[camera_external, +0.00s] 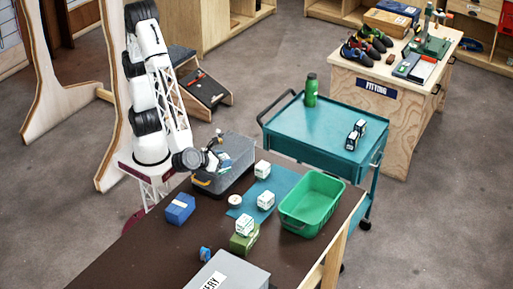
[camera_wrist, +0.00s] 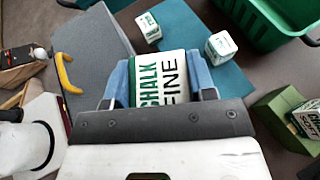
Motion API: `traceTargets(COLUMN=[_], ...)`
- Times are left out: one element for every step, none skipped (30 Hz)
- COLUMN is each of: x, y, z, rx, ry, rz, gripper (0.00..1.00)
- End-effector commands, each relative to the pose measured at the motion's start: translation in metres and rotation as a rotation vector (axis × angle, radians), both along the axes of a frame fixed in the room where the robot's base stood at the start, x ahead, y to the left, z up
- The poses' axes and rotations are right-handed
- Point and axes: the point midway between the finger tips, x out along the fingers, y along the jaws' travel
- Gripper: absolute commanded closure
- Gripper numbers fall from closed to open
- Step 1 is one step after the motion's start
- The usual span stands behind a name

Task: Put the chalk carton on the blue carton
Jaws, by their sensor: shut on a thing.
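My gripper (camera_wrist: 160,88) is shut on a white and green chalk carton (camera_wrist: 160,78) lettered "CHALK FINE", with a blue finger on each side. In the external view my gripper (camera_external: 217,158) is over the grey case, and the held carton (camera_external: 225,162) shows only in part. I cannot tell the gap between carton and case. The blue carton (camera_external: 180,208) sits on the dark table, to the left of and nearer than the case. Its top looks clear, with a pale label. I do not make it out in the wrist view.
The grey case (camera_external: 236,178) has a yellow handle. Two white-green cartons (camera_external: 262,169) (camera_external: 266,201) stand on or by a teal mat (camera_external: 285,178). Another carton (camera_external: 244,224) sits on a green carton (camera_external: 243,244). A green bin (camera_external: 312,213) is at right.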

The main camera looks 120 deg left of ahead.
Motion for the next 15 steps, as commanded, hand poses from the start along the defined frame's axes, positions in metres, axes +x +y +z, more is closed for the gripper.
traceTargets(x=[-0.010,-0.016,-0.023,-0.029,-0.035,-0.042,-0.048,-0.054,-0.061,-0.067,-0.072,-0.080,-0.086,-0.091,-0.099], y=[-0.008,-0.012,-0.017,-0.020,-0.024,-0.028,-0.032,-0.035,-0.039,-0.042,-0.045,-0.048,-0.051,-0.053,-0.056], z=[0.000,0.001,0.001,0.000,0.000,0.000,0.000,0.000,0.000,-0.001,-0.001,-0.001,-0.001,-0.001,-0.002], rx=[0.000,0.000,0.000,0.000,0.000,0.000,0.000,0.000,0.000,0.000,0.000,0.000,0.000,0.000,0.000], ry=[0.000,-0.001,-0.001,0.000,0.000,-0.001,0.000,0.000,0.001,0.000,0.000,0.000,-0.001,-0.001,-0.001], rz=[-0.016,-0.026,-0.036,-0.044,-0.053,-0.064,-0.073,-0.081,-0.091,-0.100,-0.108,-0.119,-0.128,-0.136,-0.147], gripper=[0.75,0.75,0.75,0.75,0.75,0.75,0.75,0.75,0.75,0.75,0.75,0.75,0.75,0.75,0.75])
